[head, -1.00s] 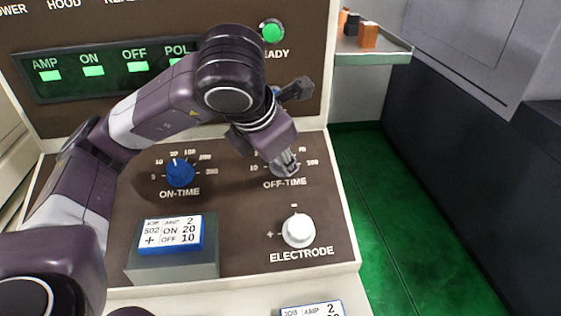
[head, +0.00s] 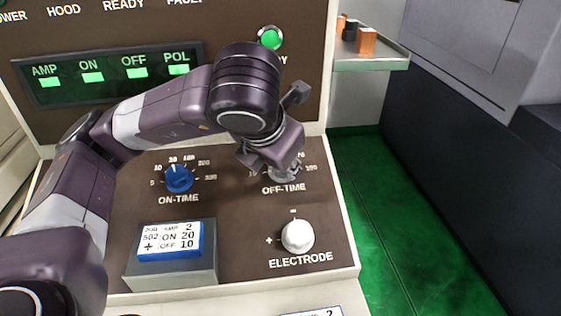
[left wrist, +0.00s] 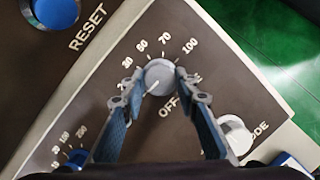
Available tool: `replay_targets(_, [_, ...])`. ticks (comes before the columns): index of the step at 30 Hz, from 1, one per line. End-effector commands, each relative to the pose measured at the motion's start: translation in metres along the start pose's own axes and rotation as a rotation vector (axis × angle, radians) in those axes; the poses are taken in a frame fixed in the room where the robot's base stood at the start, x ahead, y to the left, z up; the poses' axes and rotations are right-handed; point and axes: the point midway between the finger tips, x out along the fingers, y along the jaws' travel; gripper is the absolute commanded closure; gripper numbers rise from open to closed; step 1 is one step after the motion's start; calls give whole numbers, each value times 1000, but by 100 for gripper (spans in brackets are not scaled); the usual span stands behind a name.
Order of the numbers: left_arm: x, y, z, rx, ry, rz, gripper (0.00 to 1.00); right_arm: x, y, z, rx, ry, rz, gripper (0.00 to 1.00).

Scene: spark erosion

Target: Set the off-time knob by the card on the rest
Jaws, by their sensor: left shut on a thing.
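My left gripper (left wrist: 160,84) is shut on the grey off-time knob (left wrist: 159,76), one finger on each side of it. The knob's white line points to the lower left in the left wrist view, toward the low end of its scale; the nearest number is partly hidden by a finger. In the head view the gripper (head: 283,166) covers most of the knob. The blue-edged white card (head: 170,241) stands on the grey rest (head: 172,270) and reads JOB S02, AMP 2, ON 20, OFF 10 and a plus sign. My right gripper is not in view.
The blue on-time knob (head: 179,179) is left of the off-time knob. The white electrode knob (head: 297,236) is just below it. A lit green button (head: 270,38) is above. Another card (head: 312,312) shows at the bottom edge. A shelf (head: 372,59) holds small blocks.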

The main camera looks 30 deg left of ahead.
Motion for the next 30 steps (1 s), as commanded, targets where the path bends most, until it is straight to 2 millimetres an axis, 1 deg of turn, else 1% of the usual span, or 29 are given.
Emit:
replay_targets(1, [0,1,1,-3,-3,1,96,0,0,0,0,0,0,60])
replay_targets(2, [0,1,1,-3,-3,1,71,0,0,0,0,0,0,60])
replay_targets(6, [0,0,1,-2,-2,1,55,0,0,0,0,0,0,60])
replay_targets(7, [0,0,1,-2,-2,1,54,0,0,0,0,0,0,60])
replay_targets(15, [-1,0,0,0,-1,0,54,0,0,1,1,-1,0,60])
replay_targets(19, [-6,0,1,1,-5,1,54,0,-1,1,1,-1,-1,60])
replay_targets(23, [-18,1,2,0,-7,1,54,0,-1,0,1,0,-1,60])
replay_targets(30, [-47,1,2,-1,-6,2,54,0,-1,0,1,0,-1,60])
